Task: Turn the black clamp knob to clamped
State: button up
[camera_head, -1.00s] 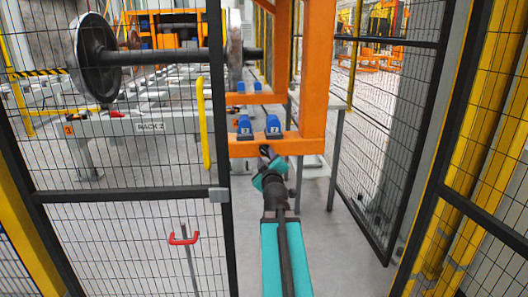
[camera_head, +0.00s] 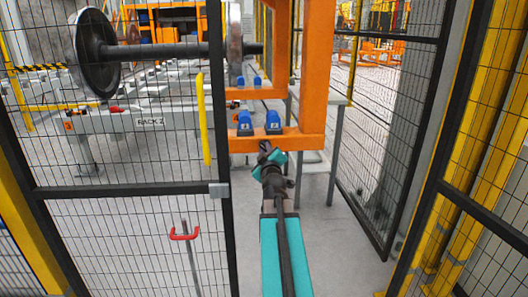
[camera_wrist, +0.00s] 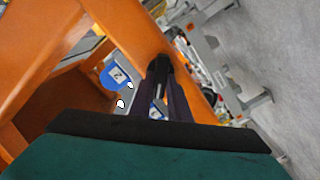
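A dark knob-like piece (camera_wrist: 160,68) shows at the tips of my gripper in the wrist view, against the orange beam; I take it to be the black clamp knob. My gripper (camera_wrist: 160,85) has its two dark fingers reaching up to it, with a gap between them lower down. The tips blend with the dark piece, so I cannot tell whether they grip it. In the head view, my gripper (camera_head: 264,148) is at the front face of the orange beam (camera_head: 300,142), below the blue blocks. The knob is not distinct there, and its setting cannot be read.
Two blue labelled blocks (camera_head: 273,122) sit on the beam just above my gripper. A mesh gate with a yellow handle (camera_head: 205,118) stands close at left. An open mesh panel (camera_head: 385,130) is at right. A wheelset (camera_head: 95,50) is behind the left mesh.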

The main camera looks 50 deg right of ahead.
grip_shut()
jog(key=shift+a, duration=0.2)
jog(key=shift+d, duration=0.1)
jog(key=shift+d+m, duration=0.1)
jog(key=shift+m, duration=0.5)
jog(key=shift+s+d+m, duration=0.15)
jog(key=shift+m, duration=4.05)
jog(key=shift+s+d+m, duration=0.1)
jog(key=shift+d+m, duration=0.05)
jog(key=shift+m, duration=4.05)
